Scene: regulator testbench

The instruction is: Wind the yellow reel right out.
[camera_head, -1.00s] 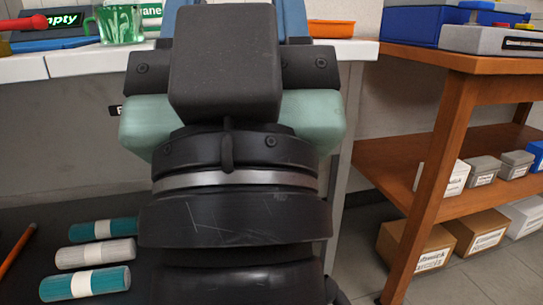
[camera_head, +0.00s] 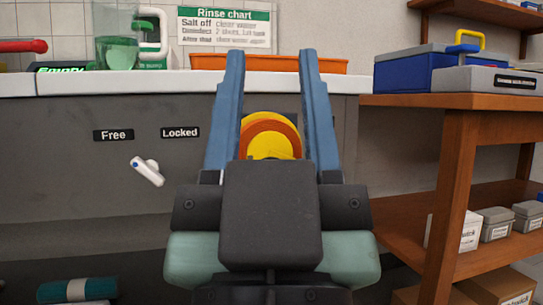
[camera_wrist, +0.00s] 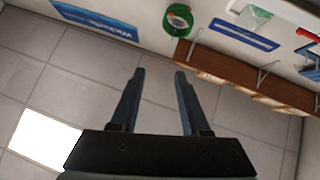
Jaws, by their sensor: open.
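The yellow reel (camera_head: 270,128), with an orange ring, is on the grey front of the bench, partly hidden behind my gripper. My gripper (camera_head: 271,56) is open and empty, its two blue fingers pointing up on either side of the reel in the picture. I cannot tell how far it is from the reel. It also shows open in the wrist view (camera_wrist: 159,74), where the reel is not seen. A white lever (camera_head: 147,171) sits left of the reel, below the labels Free (camera_head: 113,135) and Locked (camera_head: 180,133). Which label it points to is unclear.
An orange tray (camera_head: 210,62) stands on the white worktop (camera_head: 110,84) above the reel. A wooden shelf unit (camera_head: 440,190) with boxes stands close on the right. A teal and white roll (camera_head: 65,291) lies low at the left. The wrist view shows grey tiles and a wall shelf (camera_wrist: 240,82).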

